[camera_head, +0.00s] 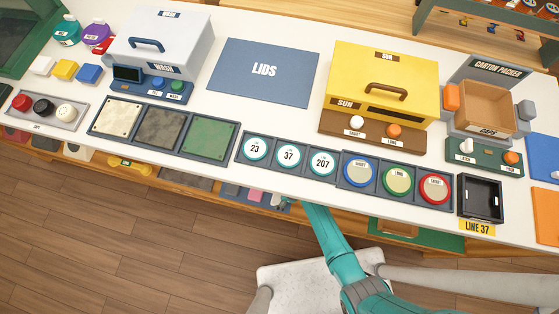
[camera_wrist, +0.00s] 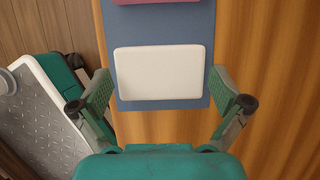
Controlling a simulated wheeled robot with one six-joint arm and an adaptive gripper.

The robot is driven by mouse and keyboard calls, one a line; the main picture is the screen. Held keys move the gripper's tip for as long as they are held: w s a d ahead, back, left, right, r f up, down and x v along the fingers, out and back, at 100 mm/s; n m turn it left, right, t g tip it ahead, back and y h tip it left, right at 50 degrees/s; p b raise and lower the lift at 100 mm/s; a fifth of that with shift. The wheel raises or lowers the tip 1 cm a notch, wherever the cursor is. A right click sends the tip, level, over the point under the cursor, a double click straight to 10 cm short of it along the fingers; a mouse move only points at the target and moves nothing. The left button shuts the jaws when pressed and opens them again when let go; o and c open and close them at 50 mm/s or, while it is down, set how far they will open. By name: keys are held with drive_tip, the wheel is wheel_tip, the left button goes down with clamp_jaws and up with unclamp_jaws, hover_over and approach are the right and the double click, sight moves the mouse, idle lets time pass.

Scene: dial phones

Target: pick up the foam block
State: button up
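A white rounded block (camera_wrist: 159,73), which looks like the foam block, lies flat on a blue mat (camera_wrist: 175,25) in the wrist view. My gripper (camera_wrist: 161,88) is open, with one finger on each side of the white block. Neither finger visibly touches it, and nothing is held. How far the fingertips are above the mat is hard to tell. In the head view my teal arm reaches to the lower shelf under the counter's front edge, and the counter hides most of the gripper.
A pink item (camera_wrist: 158,2) lies beyond the white block, also visible on the lower shelf in the head view (camera_head: 254,194). Wood surface (camera_wrist: 265,60) borders the mat. The white counter (camera_head: 221,104) overhangs the shelf and carries boxes, buttons and tiles.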

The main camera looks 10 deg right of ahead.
drive_tip(key=c, duration=0.5)
drive_tip(key=shift+r, duration=0.1)
wheel_tip(320, 180, up, 10)
drive_tip(key=shift+f, duration=0.1)
idle(0.3)
